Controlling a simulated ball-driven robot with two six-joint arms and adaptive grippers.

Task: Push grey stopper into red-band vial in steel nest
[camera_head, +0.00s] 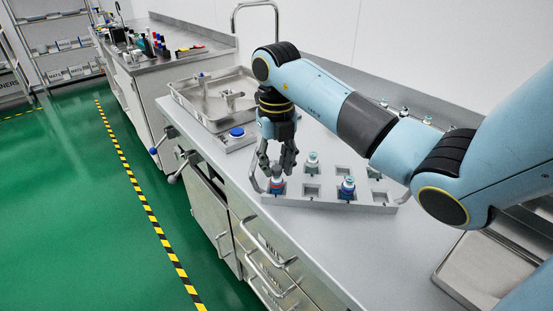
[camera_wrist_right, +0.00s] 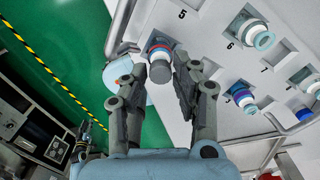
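The red-band vial (camera_wrist_right: 159,49) stands in a square socket near the number 5 in the right wrist view, with the grey stopper (camera_wrist_right: 160,73) at its mouth. In the head view the vial (camera_head: 276,186) is at the front left corner of the steel nest (camera_head: 325,200). My right gripper (camera_head: 277,162) points down over this vial. In the right wrist view its two fingertips (camera_wrist_right: 163,68) lie on either side of the stopper. Whether they press on it is unclear, as is how deep the stopper sits. My left gripper is not in view.
A blue-band vial (camera_head: 348,187), a teal-topped vial (camera_head: 312,160) and empty sockets share the nest. A blue-capped item (camera_head: 237,132) sits on a small plate left of it. A steel tray (camera_head: 205,112) lies behind. The counter's front edge is close to the nest.

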